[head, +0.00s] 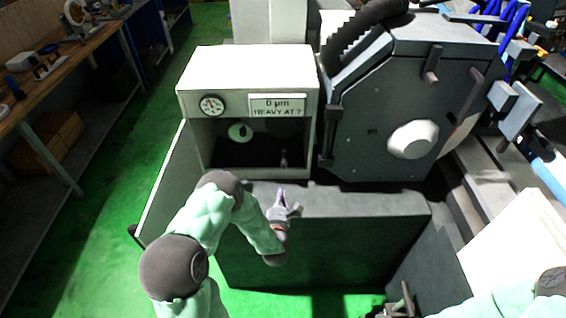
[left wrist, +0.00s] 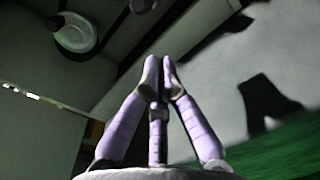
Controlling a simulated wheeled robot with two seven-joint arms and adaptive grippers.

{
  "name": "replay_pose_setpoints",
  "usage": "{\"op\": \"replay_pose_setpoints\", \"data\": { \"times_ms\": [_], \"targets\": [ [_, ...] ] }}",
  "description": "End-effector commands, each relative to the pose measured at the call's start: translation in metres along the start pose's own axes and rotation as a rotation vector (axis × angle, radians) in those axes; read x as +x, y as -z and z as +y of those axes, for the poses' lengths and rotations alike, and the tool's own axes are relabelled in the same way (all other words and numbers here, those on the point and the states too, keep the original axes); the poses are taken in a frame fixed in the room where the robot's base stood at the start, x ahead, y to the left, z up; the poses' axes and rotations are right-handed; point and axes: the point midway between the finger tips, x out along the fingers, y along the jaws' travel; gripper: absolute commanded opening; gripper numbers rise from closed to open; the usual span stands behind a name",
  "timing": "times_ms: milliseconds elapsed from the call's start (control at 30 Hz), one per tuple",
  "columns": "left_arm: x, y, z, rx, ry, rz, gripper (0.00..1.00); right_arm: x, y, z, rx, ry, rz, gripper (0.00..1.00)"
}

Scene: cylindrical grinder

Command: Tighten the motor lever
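A short dark upright piece (head: 284,158), possibly the motor lever, stands at the lower right of the grinder's open recess. I cannot tell for sure which part is the lever. My left gripper (head: 282,193) is in front of the recess, over the grey front housing, with its fingers pointing towards that piece and apart from it. In the left wrist view the fingertips (left wrist: 160,63) are drawn together with nothing seen between them.
A white disc (head: 240,132) sits in the recess, under a dial gauge (head: 212,105) and a display (head: 277,105). A large dark wheel housing (head: 410,110) stands right of it. A workbench (head: 70,60) is at far left, with green floor between.

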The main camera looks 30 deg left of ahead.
Motion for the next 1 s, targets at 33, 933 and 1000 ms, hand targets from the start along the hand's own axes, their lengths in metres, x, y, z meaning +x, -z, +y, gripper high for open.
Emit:
{"op": "replay_pose_setpoints", "data": {
  "times_ms": [33, 933, 1000],
  "targets": [
    [0.000, -0.001, 0.001, -0.006, -0.003, -0.002, 0.00, -0.001, -0.001, 0.000, 0.001, 0.000, -0.002, 0.48],
    [0.070, -0.001, 0.001, -0.008, -0.005, -0.006, 0.00, 0.005, -0.001, 0.002, 0.001, 0.000, -0.001, 0.48],
    [0.080, -0.001, 0.001, -0.008, -0.004, -0.004, 0.00, 0.006, -0.001, 0.002, 0.001, 0.000, -0.001, 0.48]
  ]
}}
